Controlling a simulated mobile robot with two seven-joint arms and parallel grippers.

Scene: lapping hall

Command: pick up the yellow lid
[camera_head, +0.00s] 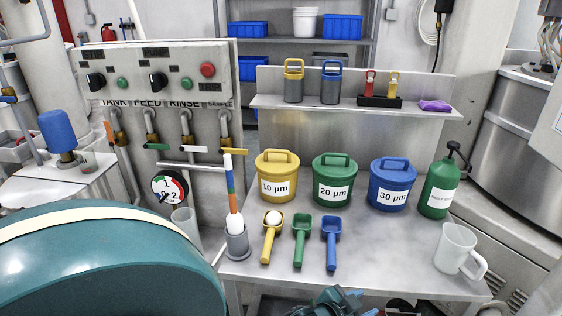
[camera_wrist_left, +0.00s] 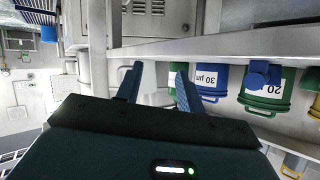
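The yellow lid (camera_head: 277,157), with a raised handle, sits on the yellow bucket (camera_head: 276,187) labelled 10 µm at the back left of the metal table. My left gripper (camera_head: 338,298) shows only partly at the bottom edge in the head view, well in front of the lid and apart from it. In the left wrist view its two blue fingers (camera_wrist_left: 158,84) are spread, and I see nothing held between them. A yellow part (camera_wrist_left: 292,166) shows at the lower right there; I cannot tell if it is the lid. My right gripper is not in view.
A green bucket (camera_head: 334,190) and a blue bucket (camera_head: 391,194) stand right of the yellow one. A green bottle (camera_head: 439,189) and clear jug (camera_head: 457,250) stand further right. Yellow (camera_head: 267,247), green (camera_head: 299,250) and blue scoops (camera_head: 331,252) lie in front. A cup with a striped stick (camera_head: 232,200) stands left.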

